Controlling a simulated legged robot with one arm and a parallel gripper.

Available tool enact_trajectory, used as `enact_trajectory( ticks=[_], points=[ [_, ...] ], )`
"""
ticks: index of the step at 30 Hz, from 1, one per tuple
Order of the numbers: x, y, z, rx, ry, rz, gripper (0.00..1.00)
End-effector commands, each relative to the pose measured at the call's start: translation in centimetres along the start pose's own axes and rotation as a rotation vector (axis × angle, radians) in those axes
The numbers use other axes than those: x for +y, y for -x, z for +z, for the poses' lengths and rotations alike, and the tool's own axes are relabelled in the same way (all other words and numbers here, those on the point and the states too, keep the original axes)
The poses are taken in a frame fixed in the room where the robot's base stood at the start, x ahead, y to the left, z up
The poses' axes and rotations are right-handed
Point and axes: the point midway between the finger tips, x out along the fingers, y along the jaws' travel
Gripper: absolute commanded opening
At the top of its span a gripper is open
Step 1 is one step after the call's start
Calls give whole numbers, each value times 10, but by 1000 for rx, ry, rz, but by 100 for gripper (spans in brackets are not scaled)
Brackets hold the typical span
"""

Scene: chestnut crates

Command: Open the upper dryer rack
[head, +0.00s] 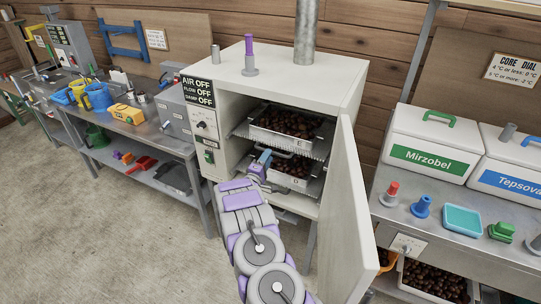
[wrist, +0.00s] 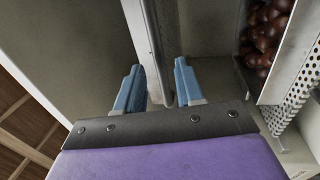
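The white dryer (head: 212,82) stands open in the head view. Its upper rack (head: 318,150) is a perforated metal shelf inside, bearing a tray of chestnuts (head: 290,122). A second tray of chestnuts (head: 292,169) sits below it. A grey bar like a handle (head: 284,154) shows at the upper rack's front. My gripper (head: 264,157) is at the rack's front left, close to this bar. In the wrist view my gripper's blue fingers (wrist: 160,88) are apart, with a grey metal edge between or beyond them; I cannot tell whether they touch it. Chestnuts (wrist: 264,35) and perforated metal (wrist: 300,75) show at right.
The dryer door (head: 346,225) is swung open to the right of my arm. A bench with white boxes (head: 428,145) stands at right, with chestnut crates (head: 436,280) underneath. A metal workbench (head: 150,132) is at left. Bare floor (head: 110,240) lies at front left.

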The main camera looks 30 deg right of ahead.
Motion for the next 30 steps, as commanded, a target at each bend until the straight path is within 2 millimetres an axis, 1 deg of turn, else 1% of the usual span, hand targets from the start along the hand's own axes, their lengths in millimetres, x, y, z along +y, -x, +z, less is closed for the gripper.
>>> enact_trajectory(
  ticks=[1,3,6,11,19,30],
  points=[
    [0,-9,1,-2,-2,4,37],
    [-1,-19,2,-4,-3,3,37],
    [-1,-28,2,-3,-1,1,37],
    [1,-34,0,0,-1,2,37],
    [2,-34,-1,0,1,3,36],
    [1,-35,1,-1,0,1,1]
  ],
)
